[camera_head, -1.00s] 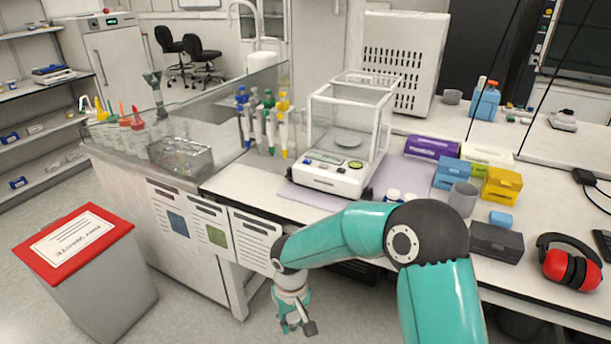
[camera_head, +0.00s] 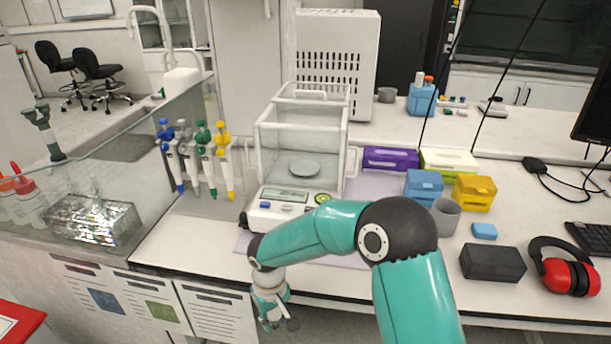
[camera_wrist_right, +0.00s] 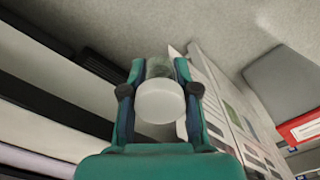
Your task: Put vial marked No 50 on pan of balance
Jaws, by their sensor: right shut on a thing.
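My right gripper (camera_head: 277,322) hangs below and in front of the bench edge. In the right wrist view, its fingers (camera_wrist_right: 160,76) are shut on a vial with a round white cap (camera_wrist_right: 160,101). Its glass body shows partly behind the cap, and no number can be read. The balance (camera_head: 283,208) stands on the bench, up and behind my right gripper, with a clear draft shield around it. Its round pan (camera_head: 291,168) is empty. My right arm hides part of the balance's front right. My left gripper is not in view.
Coloured pipettes (camera_head: 196,158) stand left of the balance. Blue boxes (camera_head: 423,184), a yellow box (camera_head: 474,192), a grey cup (camera_head: 445,216), a black box (camera_head: 492,262) and red earmuffs (camera_head: 566,270) lie to the right. A glass partition (camera_head: 120,147) runs along the left.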

